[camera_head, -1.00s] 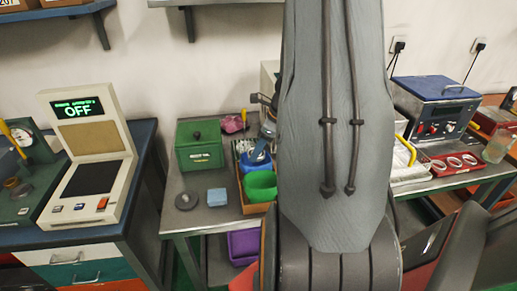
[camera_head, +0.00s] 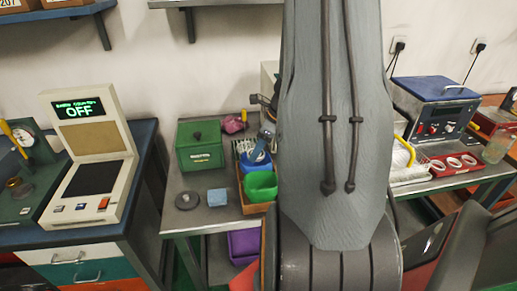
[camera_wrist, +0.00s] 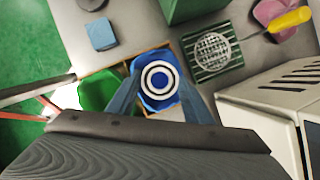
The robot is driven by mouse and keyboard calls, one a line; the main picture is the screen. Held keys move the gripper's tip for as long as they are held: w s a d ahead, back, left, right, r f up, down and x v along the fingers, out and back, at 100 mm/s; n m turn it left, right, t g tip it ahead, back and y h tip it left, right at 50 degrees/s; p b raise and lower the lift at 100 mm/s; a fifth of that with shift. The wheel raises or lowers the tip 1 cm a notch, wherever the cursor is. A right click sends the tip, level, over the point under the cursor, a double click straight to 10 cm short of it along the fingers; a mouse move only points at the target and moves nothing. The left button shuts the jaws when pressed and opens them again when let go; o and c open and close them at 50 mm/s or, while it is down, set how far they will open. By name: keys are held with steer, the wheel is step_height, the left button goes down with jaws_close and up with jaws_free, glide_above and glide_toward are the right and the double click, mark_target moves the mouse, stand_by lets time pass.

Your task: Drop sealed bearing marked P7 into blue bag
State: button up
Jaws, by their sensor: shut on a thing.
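The bearing (camera_wrist: 147,79), a ring with pale and dark bands, sits between my gripper's (camera_wrist: 158,82) blue fingertips in the wrist view. My gripper is shut on it. No P7 mark is readable. The blue bag (camera_wrist: 150,102) lies directly behind the ring in this view, and blue shows through the ring's hole. The height of the ring above the bag is hard to tell. In the head view the blue bag (camera_head: 256,163) stands in a wooden tray behind the green bag (camera_head: 260,185). My arm hides most of my gripper there.
The green bag also shows in the wrist view (camera_wrist: 98,90), left of the blue one. A green box (camera_head: 199,146), a light blue block (camera_head: 217,197) and a grey disc (camera_head: 187,200) stand left of the tray. A wire rack (camera_wrist: 212,52) lies beyond the bags.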

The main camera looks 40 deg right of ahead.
steer(key=shift+f+b, duration=0.3)
steer(key=shift+f, duration=0.1)
stand_by(0.8)
stand_by(0.7)
steer(key=o, duration=1.1)
step_height(320, 180, up, 8)
steer(key=p, duration=0.8)
steer(key=shift+a, duration=0.1)
